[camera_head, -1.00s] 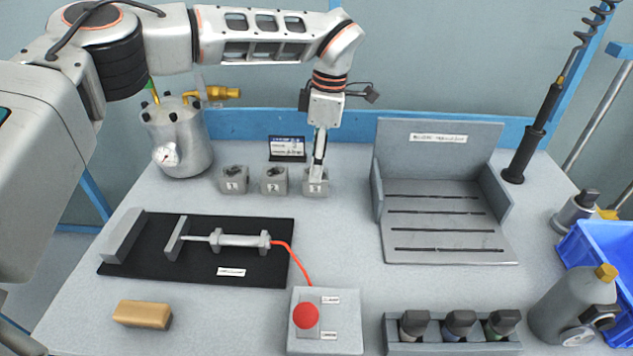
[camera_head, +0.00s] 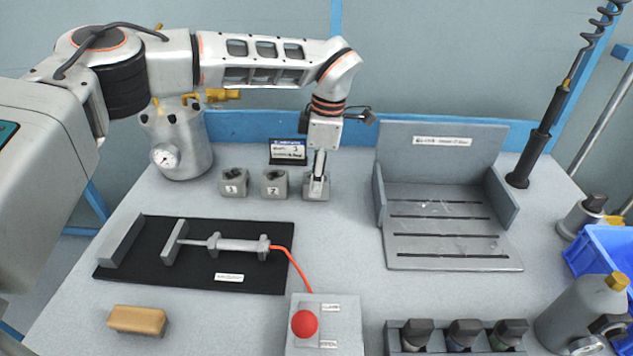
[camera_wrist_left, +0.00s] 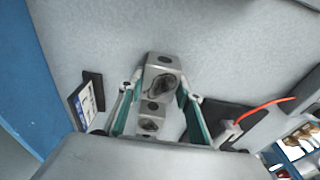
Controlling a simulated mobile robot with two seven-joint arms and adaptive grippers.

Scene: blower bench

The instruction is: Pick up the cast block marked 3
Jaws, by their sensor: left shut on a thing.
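The cast block marked 3 (camera_head: 308,191) is the rightmost of a row of grey blocks on the bench; its number is covered by my gripper. My left gripper (camera_head: 317,181) points down from above and is shut on this block. In the left wrist view the block (camera_wrist_left: 161,66) sits between the two fingertips (camera_wrist_left: 160,86). I cannot tell whether it touches the bench. The block marked 1 (camera_head: 233,182) and the block marked 2 (camera_head: 274,183) stand to its left. My right gripper is out of view.
A small display (camera_head: 287,151) stands behind the blocks. A grey slotted fixture (camera_head: 452,256) is to the right, and a black mat with a clamp (camera_head: 175,274) is in front left. A gauge tank (camera_head: 182,147) stands at back left. Open bench lies in front of the held block.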

